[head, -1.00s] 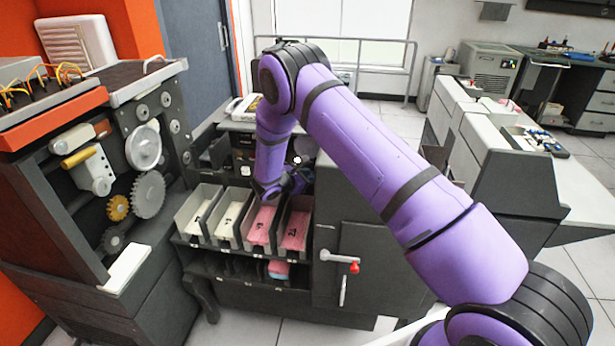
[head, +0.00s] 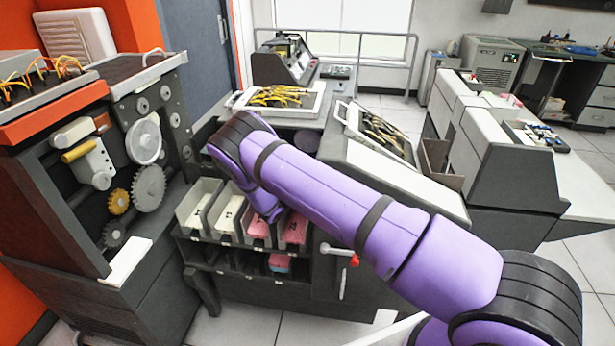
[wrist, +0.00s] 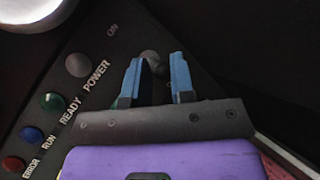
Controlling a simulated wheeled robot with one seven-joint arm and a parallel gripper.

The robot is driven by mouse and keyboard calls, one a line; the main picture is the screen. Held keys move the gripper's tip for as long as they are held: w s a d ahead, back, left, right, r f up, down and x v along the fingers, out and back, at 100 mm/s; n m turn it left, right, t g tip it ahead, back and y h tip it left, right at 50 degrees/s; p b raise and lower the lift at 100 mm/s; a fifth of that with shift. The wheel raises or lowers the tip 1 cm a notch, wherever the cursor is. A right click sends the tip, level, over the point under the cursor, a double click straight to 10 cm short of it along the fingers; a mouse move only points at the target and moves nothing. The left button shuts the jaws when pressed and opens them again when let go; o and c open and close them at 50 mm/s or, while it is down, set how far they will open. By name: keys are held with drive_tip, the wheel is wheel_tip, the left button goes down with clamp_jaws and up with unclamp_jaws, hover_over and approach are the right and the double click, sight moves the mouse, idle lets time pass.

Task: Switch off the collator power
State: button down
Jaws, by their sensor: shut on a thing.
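The collator (head: 345,178) is the dark machine in the middle of the head view, with my arm across its front. In the wrist view its black control panel (wrist: 60,140) carries the labels POWER, READY, RUN, ERROR and ON. My gripper (wrist: 156,72) is at this panel, its two blue fingers on either side of a dark knob (wrist: 152,62) near the POWER and ON labels. It is shut on this knob, whose lower part is hard to make out. The POWER lamp (wrist: 78,65) looks dull grey. In the head view my gripper is hidden behind my arm.
Card pockets (head: 197,205) with white and pink cards line the collator's front, beside a red-tipped handle (head: 353,260). Panels of yellow wires (head: 275,96) lie on top. A geared machine (head: 130,260) stands close on the left. Grey-white machines (head: 515,150) stand right, with floor between.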

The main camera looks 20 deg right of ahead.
drive_tip(key=shift+s+d+f, duration=0.1)
drive_tip(key=shift+f, duration=0.05)
drive_tip(key=c, duration=1.3)
unclamp_jaws()
drive_tip(key=v, duration=1)
drive_tip(key=shift+s+a+f, duration=0.1)
drive_tip(key=shift+a+f, duration=0.05)
drive_tip(key=shift+a, duration=0.2)
drive_tip(key=shift+s, duration=0.1)
